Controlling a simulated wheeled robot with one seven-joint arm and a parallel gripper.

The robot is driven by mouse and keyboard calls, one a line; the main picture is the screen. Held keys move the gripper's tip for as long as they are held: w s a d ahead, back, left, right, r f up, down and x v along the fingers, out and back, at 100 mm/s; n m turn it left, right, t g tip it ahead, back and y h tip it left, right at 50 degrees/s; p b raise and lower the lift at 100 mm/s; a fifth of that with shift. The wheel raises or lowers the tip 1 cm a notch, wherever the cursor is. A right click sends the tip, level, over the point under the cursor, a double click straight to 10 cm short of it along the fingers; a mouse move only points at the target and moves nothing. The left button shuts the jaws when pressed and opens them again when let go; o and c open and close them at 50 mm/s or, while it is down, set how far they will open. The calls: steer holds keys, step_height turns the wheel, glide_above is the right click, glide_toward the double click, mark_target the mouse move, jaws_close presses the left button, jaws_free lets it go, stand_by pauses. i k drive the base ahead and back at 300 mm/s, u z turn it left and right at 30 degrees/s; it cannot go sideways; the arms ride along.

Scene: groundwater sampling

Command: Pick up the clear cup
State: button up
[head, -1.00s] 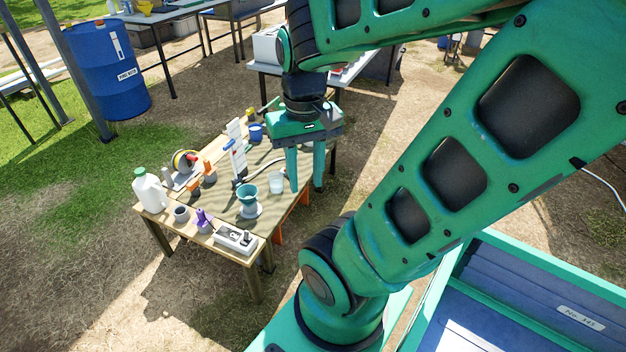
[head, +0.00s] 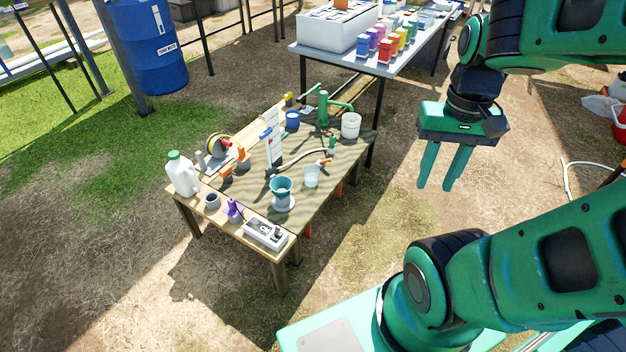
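The clear cup (head: 311,177) stands upright on the wooden table (head: 325,207), near its right edge. It is small and see-through, just right of a teal funnel-shaped vessel (head: 281,188). My gripper (head: 434,187) hangs in the air to the right of the table, well apart from the cup. Its two green fingers point down with a gap between them, and nothing shows in the gap.
A white bucket (head: 351,126), a green hand pump (head: 323,108) and a blue cup (head: 292,120) stand behind the clear cup. A grey hose (head: 303,156) curves close behind it. A white jug (head: 182,174) and a power strip (head: 266,234) line the left and front edges.

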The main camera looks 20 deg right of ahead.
mark_target(310, 171)
steer(key=z, duration=0.05)
steer(key=i, duration=1)
steer(key=u, duration=0.05)
